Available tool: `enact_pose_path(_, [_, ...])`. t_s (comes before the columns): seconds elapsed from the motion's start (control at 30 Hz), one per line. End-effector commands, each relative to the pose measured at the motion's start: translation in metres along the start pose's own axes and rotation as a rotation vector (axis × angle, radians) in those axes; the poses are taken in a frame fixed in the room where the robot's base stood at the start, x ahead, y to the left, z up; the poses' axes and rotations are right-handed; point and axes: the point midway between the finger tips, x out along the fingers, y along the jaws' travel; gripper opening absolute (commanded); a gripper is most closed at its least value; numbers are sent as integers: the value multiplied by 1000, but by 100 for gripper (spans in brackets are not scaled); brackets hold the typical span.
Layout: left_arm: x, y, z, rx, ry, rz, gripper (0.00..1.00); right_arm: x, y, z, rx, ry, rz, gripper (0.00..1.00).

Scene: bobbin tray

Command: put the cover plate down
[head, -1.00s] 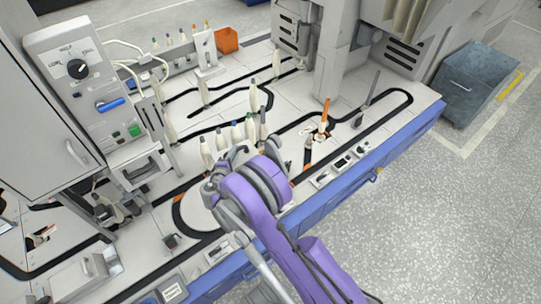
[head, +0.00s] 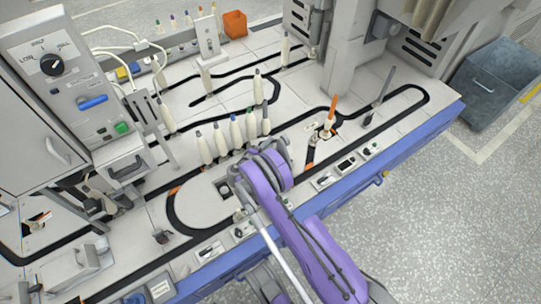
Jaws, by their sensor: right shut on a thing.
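My right arm, purple and grey, reaches in from the lower right over the conveyor table. Its gripper (head: 238,180) is low over the near part of the table, beside the rounded end of the black track loop. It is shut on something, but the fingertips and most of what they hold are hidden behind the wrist. I cannot make out the cover plate clearly. A small dark opening (head: 224,188) shows in the pale table top just left of the gripper. My left gripper is not in view.
Several cream bobbins (head: 235,132) stand in a row just behind the gripper. An orange-tipped stick (head: 331,112) stands at a small opening to the right. A control cabinet (head: 60,65) is at left. A grey-blue bin (head: 492,85) stands on the floor at right.

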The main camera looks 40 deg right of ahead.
Motion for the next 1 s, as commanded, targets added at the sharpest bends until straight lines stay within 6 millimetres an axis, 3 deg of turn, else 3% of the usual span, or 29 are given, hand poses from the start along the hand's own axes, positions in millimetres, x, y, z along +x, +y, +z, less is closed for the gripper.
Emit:
enact_pose_path(0.13, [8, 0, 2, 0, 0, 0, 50, 8, -28, -6, -1, 0, 1, 0])
enact_pose_path(0.6, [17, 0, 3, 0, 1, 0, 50, 20, -75, -15, 0, 0, 1, 0])
enact_pose_path(0.97, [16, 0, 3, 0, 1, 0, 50, 20, -78, -16, -1, 0, 1, 0])
enact_pose_path(1.0, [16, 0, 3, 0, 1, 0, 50, 20, -78, -16, 0, 1, 0, 25])
